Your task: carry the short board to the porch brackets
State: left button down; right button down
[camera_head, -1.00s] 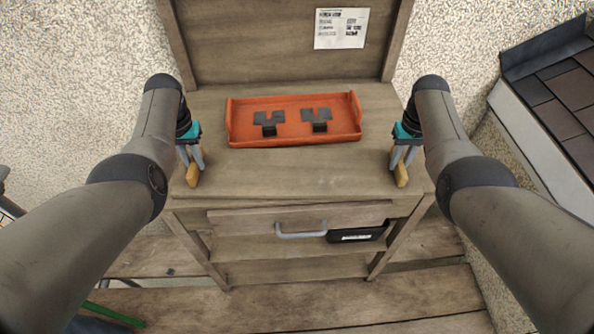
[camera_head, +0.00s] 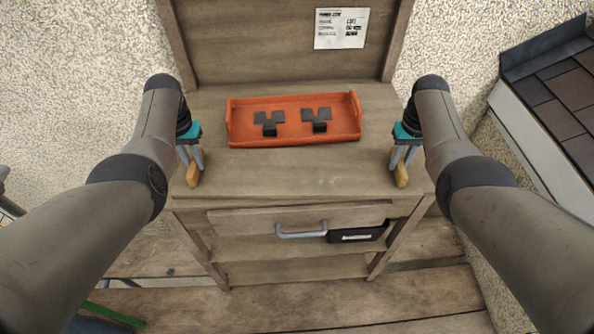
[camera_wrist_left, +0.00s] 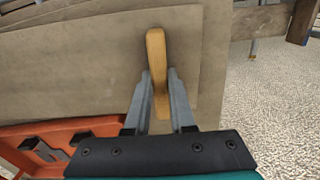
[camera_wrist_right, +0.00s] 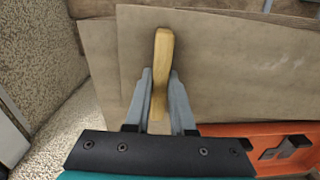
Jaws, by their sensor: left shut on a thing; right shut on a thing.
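My left gripper (camera_head: 190,172) is shut on an upright yellow wooden grip (camera_head: 193,176) at the left end of the workbench. My right gripper (camera_head: 402,170) is shut on a matching grip (camera_head: 402,176) at the right end. Both grips show between the fingers in the left wrist view (camera_wrist_left: 157,70) and the right wrist view (camera_wrist_right: 162,70). A flat tan wooden surface (camera_head: 300,185) lies under the grips. No porch brackets can be made out for certain.
An orange tray (camera_head: 232,125) with two dark notched pieces (camera_head: 268,120) (camera_head: 317,116) sits on the bench between my arms. A grey handle (camera_head: 300,233) and a black box (camera_head: 358,235) are below the top. A dark tiled roof (camera_head: 560,105) is at right.

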pick_arm(q)
jog(key=shift+r, duration=0.15)
pick_arm(e)
jog(key=shift+r, duration=0.15)
